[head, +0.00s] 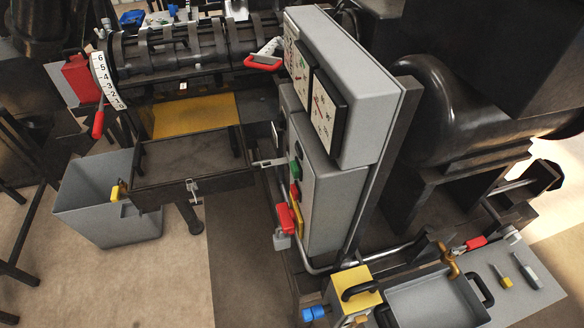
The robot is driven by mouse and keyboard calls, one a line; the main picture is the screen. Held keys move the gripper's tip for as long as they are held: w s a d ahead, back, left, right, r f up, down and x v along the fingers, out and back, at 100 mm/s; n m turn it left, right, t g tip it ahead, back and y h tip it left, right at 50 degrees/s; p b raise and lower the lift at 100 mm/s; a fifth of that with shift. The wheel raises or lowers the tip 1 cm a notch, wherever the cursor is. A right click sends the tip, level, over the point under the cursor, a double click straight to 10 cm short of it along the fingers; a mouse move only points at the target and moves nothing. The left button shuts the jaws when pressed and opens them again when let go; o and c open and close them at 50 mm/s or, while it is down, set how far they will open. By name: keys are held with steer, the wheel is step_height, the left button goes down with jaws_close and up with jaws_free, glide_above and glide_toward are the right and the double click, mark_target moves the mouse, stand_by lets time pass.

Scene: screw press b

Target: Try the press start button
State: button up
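A grey control cabinet (332,190) stands near the middle of the head view, its front turned to the left and seen at a steep angle. A green button (296,169) sits on that front. A red button (295,194) is just below it. I cannot read labels on either, so I cannot tell from markings which is the start button. Lower on the same side is a red switch handle (284,218) with a grey padlock-like piece (281,240) under it. My gripper does not show in this view.
A gauge box (350,85) tops the cabinet. A dark open frame tray (190,160) and a grey bin (90,205) stand left. A yellow box (357,285) and a grey tray (440,300) are in front. The lower-left floor (165,275) is clear.

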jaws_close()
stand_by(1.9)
